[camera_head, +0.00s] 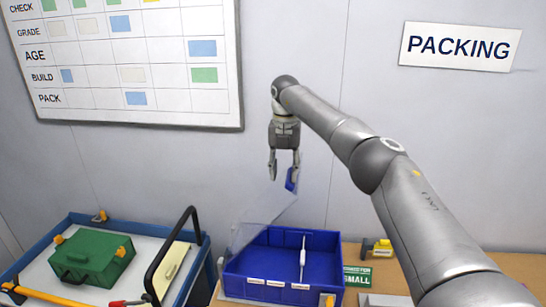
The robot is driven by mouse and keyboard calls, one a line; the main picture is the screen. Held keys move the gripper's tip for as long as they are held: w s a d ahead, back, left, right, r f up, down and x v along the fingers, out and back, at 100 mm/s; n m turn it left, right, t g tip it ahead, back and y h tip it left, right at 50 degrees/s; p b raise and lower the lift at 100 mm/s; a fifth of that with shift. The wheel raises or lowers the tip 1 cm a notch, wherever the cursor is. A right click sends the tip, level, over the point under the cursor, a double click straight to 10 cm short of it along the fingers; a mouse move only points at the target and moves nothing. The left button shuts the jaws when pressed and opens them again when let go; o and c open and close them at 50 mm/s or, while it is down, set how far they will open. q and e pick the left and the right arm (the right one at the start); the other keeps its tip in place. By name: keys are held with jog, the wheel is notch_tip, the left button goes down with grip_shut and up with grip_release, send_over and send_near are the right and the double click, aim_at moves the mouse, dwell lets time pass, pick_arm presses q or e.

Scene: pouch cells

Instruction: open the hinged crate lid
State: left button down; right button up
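The crate (308,285) is a blue open-topped box with small labels on its front, standing on the table. Its clear lid (262,218) is tilted up from the left side of the crate, leaving the inside visible. A blue tab (291,180) shows at the upper end of the lid. My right gripper (284,176) points down above the crate, in front of the wall. Its two fingers are apart, and the right fingertip is close to or touching the blue tab; I cannot tell which. Nothing shows between the fingers. My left gripper is out of view.
A green case (92,257) lies in a blue-rimmed tray (195,238) at left, beside a black handle (163,262). A yellow object (382,248) and green SMALL sign (357,277) are right of the crate.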

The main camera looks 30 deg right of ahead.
jog(key=shift+w+a+r, duration=0.35)
jog(key=shift+a+r, duration=0.05)
jog(key=shift+r, duration=0.2)
jog(key=shift+w+a+r, duration=0.4)
jog(key=shift+a+r, duration=0.05)
jog(key=shift+r, duration=0.15)
jog(key=shift+w+a+r, duration=0.35)
jog(key=shift+a+r, duration=0.05)
jog(key=shift+r, duration=0.2)
jog(key=shift+d, duration=0.15)
